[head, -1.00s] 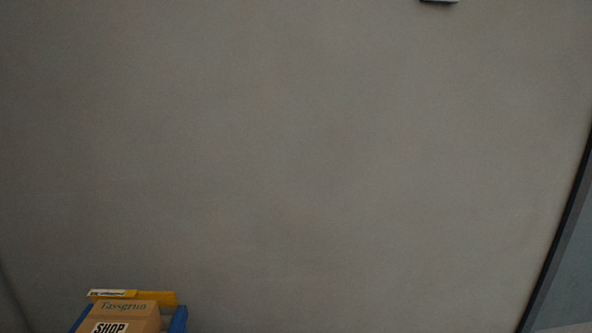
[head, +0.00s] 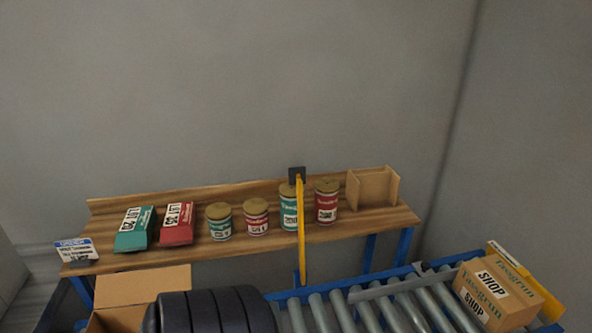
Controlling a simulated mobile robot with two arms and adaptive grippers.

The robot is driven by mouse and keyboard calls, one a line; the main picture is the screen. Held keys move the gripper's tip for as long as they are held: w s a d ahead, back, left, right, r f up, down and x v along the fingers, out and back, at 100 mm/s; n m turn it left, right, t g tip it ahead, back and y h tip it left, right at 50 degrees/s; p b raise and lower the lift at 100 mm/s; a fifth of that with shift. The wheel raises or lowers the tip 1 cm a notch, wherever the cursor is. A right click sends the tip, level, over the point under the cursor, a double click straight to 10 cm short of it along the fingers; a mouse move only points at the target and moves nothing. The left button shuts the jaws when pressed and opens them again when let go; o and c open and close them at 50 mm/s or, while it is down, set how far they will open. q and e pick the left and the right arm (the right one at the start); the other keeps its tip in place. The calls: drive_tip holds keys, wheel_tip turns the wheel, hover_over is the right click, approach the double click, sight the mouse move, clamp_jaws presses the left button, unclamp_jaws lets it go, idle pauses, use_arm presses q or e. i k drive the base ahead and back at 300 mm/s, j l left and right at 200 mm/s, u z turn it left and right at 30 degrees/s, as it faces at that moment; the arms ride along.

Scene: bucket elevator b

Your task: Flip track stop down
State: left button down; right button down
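A thin yellow bar (head: 301,235) with a dark square tip (head: 297,175) stands upright at the back edge of the blue-framed roller conveyor (head: 337,309). It passes in front of the wooden shelf; it may be the track stop, but I cannot tell for sure. A grey metal strip (head: 385,288) lies across the rollers to its right. Neither of my grippers is in view.
A cardboard box marked SHOP (head: 493,291) sits at the conveyor's right, beside a yellow plate (head: 541,295). The wooden shelf (head: 345,229) holds cans, small boxes and a holder. An open carton (head: 150,284) and a dark ribbed shape (head: 210,312), possibly mine, are lower left.

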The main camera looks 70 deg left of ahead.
sight(297, 175)
drive_tip(key=k+l+u, duration=0.15)
drive_tip(key=u, duration=1.5)
